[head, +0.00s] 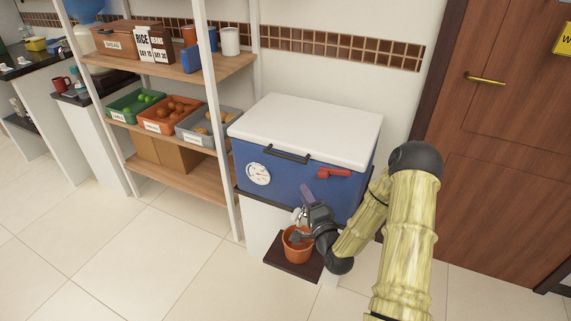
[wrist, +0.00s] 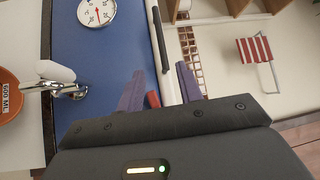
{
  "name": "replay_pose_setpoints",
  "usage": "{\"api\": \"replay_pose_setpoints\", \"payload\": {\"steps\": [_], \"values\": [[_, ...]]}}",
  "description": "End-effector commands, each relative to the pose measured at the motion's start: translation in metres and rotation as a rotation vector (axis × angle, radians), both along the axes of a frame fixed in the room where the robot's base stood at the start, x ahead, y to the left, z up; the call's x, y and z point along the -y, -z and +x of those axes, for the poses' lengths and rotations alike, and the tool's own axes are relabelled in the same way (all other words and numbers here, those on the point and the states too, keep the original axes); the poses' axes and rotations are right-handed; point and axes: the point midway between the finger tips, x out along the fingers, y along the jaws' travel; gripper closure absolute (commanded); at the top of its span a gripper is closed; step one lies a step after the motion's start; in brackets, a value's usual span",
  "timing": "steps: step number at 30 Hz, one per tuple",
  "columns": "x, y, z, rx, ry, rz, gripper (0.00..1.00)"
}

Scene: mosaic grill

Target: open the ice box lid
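The ice box has a blue body (head: 300,178) and a white lid (head: 310,128), which lies flat and closed on top. A black handle (head: 286,154) is on the front edge of the lid, and it also shows upright in the wrist view (wrist: 160,38). A red latch (head: 334,173) is on the front right of the body; a bit of red (wrist: 152,100) shows by the fingers in the wrist view. My gripper (head: 307,194) is in front of the box, low on its face. In the wrist view its purple fingers (wrist: 160,85) are apart, with nothing held.
A dial (head: 258,174) is on the box front. An orange bucket (head: 297,245) stands below the metal tap (wrist: 60,86). A shelf (head: 178,178) with crates is close on the left; a brown door (head: 497,150) is on the right. The floor at front left is clear.

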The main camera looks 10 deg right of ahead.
Motion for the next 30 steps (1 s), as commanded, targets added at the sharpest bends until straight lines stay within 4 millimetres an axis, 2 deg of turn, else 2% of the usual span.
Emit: {"api": "replay_pose_setpoints", "payload": {"steps": [8,14,30], "values": [[0.0,-0.002,0.001,0.0,0.0,-0.003,0.64],[-0.002,-0.004,0.013,0.002,0.0,-0.007,0.64],[-0.018,-0.016,0.102,0.002,0.0,-0.007,0.64]]}}
